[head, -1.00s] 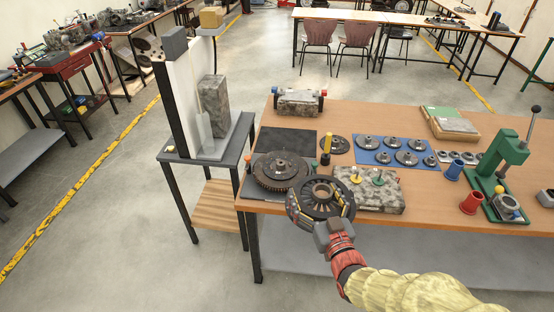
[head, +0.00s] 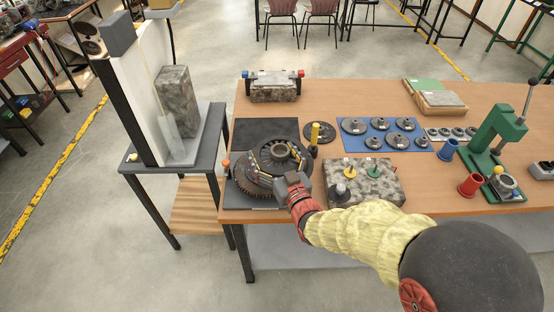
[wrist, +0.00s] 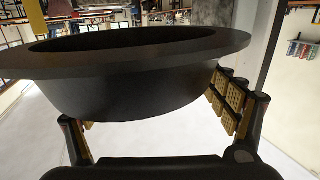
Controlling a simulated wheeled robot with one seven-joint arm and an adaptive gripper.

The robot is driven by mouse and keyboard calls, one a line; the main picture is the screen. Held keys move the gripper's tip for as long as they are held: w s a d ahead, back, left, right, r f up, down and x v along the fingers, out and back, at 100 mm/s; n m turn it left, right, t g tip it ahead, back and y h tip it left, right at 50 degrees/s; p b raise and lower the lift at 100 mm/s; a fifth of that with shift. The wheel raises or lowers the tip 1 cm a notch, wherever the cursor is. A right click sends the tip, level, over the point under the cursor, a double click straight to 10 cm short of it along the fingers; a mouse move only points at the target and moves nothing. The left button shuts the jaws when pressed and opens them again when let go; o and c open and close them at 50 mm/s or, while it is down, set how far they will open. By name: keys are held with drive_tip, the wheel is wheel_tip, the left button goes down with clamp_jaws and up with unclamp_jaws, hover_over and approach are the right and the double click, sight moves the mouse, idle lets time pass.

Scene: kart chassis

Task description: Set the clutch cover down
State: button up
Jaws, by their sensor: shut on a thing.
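The clutch cover (head: 275,154) is a dark round ring with fingers around a central hole. In the head view it is above the flywheel (head: 246,188), a toothed dark disc on the black mat (head: 262,129), and hides much of it. I cannot tell whether the two touch. My gripper (head: 289,181) is shut on the cover's near right edge. In the wrist view the cover (wrist: 130,80) fills the space between the yellow finger pads (wrist: 228,100).
A stone block (head: 375,183) with small coloured knobs lies further right, near a blue mat of gears (head: 352,143). A green press (head: 497,142) stands at the right. The mat's back part is bare.

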drive_tip(key=w+a+f+b, duration=0.1)
drive_tip(key=w+f, duration=0.1)
drive_tip(key=w+a+f+b, duration=0.1)
drive_tip(key=w+a+f, duration=0.1)
drive_tip(key=w+a+f+b, duration=0.1)
drive_tip(key=w+f, duration=0.1)
drive_tip(key=w, duration=0.1)
drive_tip(key=shift+a+f, duration=0.35)
drive_tip(key=shift+a, duration=0.05)
drive_tip(key=shift+f+b, duration=0.2)
drive_tip(key=shift+b, duration=0.1)
drive_tip(key=shift+w+a+f+b, duration=0.1)
drive_tip(key=shift+f+b, duration=0.7)
drive_tip(key=shift+f, duration=0.75)
drive_tip(key=shift+f, duration=0.15)
drive_tip(key=o, duration=1.7)
drive_tip(key=shift+f, duration=0.15)
drive_tip(key=shift+o, duration=1.3)
